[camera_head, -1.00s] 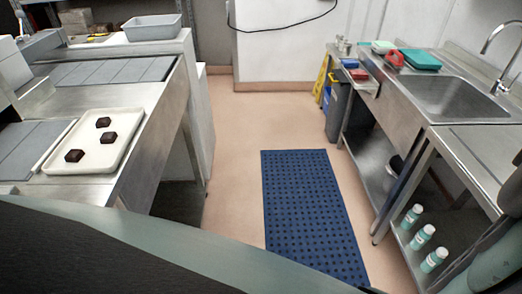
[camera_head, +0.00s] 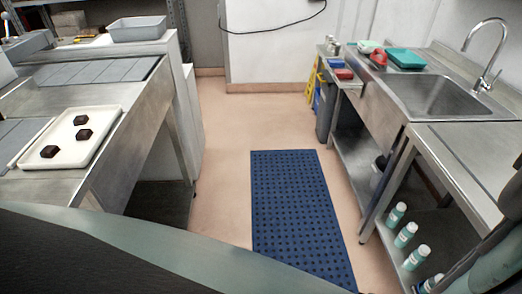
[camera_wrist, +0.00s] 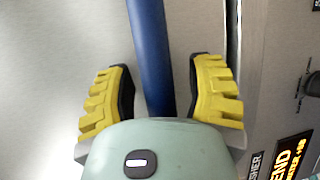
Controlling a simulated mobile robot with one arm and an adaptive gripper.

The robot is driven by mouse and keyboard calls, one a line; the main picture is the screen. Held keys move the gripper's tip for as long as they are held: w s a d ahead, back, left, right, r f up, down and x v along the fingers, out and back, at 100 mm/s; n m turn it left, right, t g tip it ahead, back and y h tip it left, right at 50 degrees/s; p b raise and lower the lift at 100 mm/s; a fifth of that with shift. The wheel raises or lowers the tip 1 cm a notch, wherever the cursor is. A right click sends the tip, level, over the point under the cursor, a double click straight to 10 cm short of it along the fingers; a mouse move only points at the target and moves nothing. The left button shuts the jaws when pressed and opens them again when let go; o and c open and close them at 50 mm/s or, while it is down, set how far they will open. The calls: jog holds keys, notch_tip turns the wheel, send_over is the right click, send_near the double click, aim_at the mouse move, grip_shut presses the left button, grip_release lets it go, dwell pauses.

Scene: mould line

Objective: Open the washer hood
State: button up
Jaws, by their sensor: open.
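In the wrist view a blue bar (camera_wrist: 150,40), which looks like the hood's handle, runs from the top edge down between the fingers of my gripper (camera_wrist: 161,72). The two yellow ribbed fingers are apart, one on each side of the bar, with gaps on both sides. The bar's lower end is hidden behind my gripper's body. Behind it is a plain silver metal surface (camera_wrist: 50,60), seemingly the washer hood. The hood and my gripper do not show in the head view.
A dark label with lit lettering (camera_wrist: 291,158) is on the grey panel at right. In the head view a cream tray (camera_head: 103,133) sits on the left counter, a sink (camera_head: 430,95) stands right, and a blue mat (camera_head: 300,215) lies on the floor between.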

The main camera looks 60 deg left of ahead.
grip_shut()
jog(key=shift+w+d+r, duration=0.1)
dwell(0.7)
